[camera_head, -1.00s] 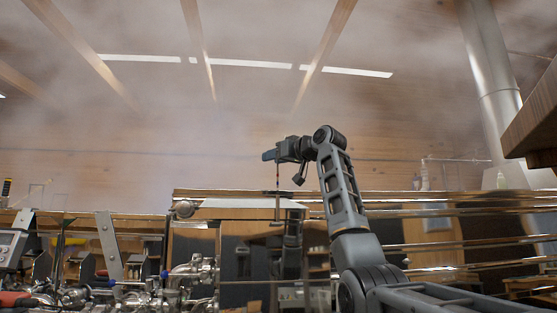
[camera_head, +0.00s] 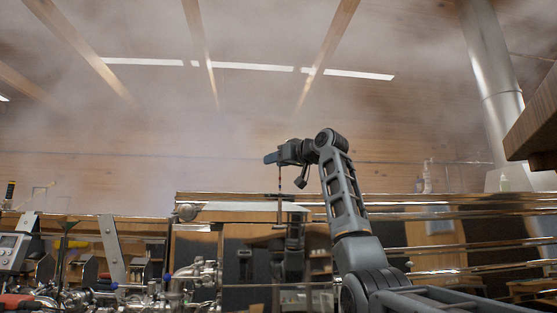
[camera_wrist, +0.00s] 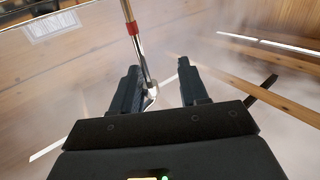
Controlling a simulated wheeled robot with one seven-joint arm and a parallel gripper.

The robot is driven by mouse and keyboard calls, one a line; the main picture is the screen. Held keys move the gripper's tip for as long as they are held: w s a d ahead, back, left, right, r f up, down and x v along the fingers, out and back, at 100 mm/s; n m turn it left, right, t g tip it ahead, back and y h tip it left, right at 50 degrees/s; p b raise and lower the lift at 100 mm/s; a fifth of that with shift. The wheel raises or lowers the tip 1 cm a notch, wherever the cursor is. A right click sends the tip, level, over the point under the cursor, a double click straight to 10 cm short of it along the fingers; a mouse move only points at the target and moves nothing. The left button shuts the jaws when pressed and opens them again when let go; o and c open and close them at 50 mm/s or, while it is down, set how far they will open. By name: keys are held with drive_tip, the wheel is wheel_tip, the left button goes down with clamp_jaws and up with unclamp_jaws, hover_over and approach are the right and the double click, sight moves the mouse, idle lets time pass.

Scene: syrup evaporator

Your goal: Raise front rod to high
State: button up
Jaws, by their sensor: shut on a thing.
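The front rod (camera_head: 279,205) is a thin metal rod. It hangs upright below my gripper (camera_head: 271,158) at the front of the shiny evaporator pan, with a small dark red mark near its top. In the wrist view the rod (camera_wrist: 140,58) shows a red band and runs down to a bent, hooked end. That end lies between the fingers of my gripper (camera_wrist: 160,82), close to the left finger. My gripper is shut on the rod's end, though the exact contact is hard to see. The rod's lower end is hard to make out against the reflective pan front.
The metal pan (camera_head: 400,199) stretches across the front, mirroring my arm. Pipes and valves (camera_head: 195,275) crowd the lower left. A metal flue (camera_head: 492,75) and a wooden shelf edge (camera_head: 535,118) are at right. Steam fills the open space above.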

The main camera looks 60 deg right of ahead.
drive_tip(key=shift+w+a, duration=0.1)
drive_tip(key=shift+a, duration=0.2)
drive_tip(key=b+v, duration=0.3)
drive_tip(key=v, duration=0.6)
drive_tip(key=shift+s+a+b, duration=0.25)
drive_tip(key=shift+a+b, duration=0.1)
drive_tip(key=shift+a, duration=0.05)
